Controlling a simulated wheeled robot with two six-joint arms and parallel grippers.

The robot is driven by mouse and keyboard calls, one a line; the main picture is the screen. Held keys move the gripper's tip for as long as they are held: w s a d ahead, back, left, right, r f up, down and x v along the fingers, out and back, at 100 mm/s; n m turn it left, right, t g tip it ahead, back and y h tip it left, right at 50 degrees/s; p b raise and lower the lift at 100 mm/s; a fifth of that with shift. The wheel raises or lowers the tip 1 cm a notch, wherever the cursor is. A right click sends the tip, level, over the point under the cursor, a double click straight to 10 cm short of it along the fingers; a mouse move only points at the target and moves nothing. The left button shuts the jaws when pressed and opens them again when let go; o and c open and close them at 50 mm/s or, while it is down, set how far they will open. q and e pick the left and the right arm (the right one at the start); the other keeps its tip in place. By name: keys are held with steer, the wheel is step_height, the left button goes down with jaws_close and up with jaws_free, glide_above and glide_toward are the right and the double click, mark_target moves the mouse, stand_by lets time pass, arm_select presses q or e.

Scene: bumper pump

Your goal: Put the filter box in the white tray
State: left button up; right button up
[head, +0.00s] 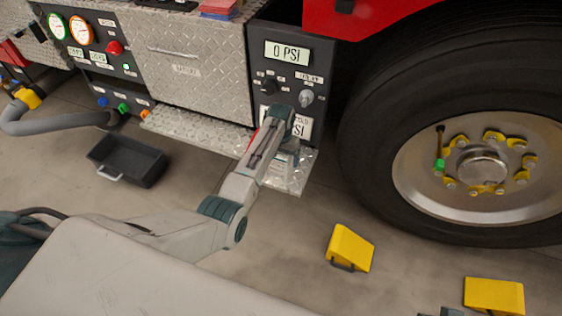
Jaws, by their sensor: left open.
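I see no thing I can clearly tell is the filter box, and no white tray shows. My left gripper (285,168) is open over the diamond-plate step (298,182) below the truck's right gauge panel. The arm and wrist hide part of the step and panel, and I cannot make out anything between the fingers. A small dark grey part at the bottom edge, right of centre, may belong to my right arm; its jaws cannot be made out.
A black open bin (128,160) with a handle sits on the floor at left, near a grey hose (60,124). Two yellow chocks (350,248) (494,296) lie at right by the large wheel (481,165). A red and blue object (219,8) rests on the truck ledge. Floor between is clear.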

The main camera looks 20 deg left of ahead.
arm_select(q)
steer(key=shift+c, duration=0.2)
steer(key=shift+r, duration=0.1)
steer(key=c, duration=1.4)
steer(key=shift+c, duration=0.2)
